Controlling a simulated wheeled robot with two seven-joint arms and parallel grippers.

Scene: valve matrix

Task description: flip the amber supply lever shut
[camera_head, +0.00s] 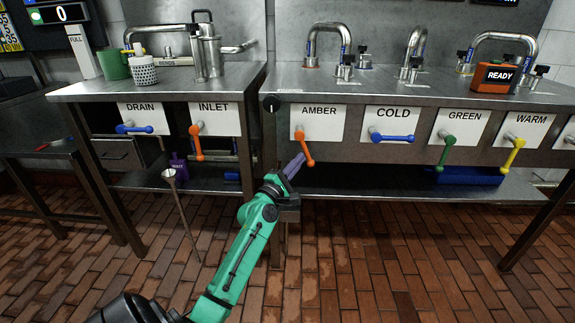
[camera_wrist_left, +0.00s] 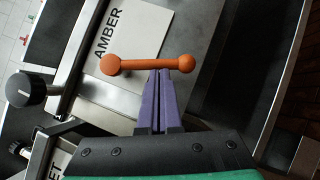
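The amber supply lever (camera_head: 305,148) is orange and sits on the white AMBER plate (camera_head: 325,122). It hangs downward from its hub, its end slightly right. In the left wrist view the lever (camera_wrist_left: 150,65) lies across the picture, just beyond my fingertips. My left gripper (camera_head: 294,165) is just left of the lever's lower end. In the left wrist view its purple fingers (camera_wrist_left: 159,72) are together, with nothing visible between them. The tips are at or very near the lever's shaft; I cannot tell whether they touch. My right gripper is not in view.
A black knob (camera_head: 270,103) stands left of the AMBER plate. An orange INLET lever (camera_head: 196,143) hangs further left. Blue COLD (camera_head: 391,137), green GREEN (camera_head: 445,150) and yellow WARM (camera_head: 513,151) levers are to the right. A lower shelf (camera_head: 400,184) runs beneath the bench.

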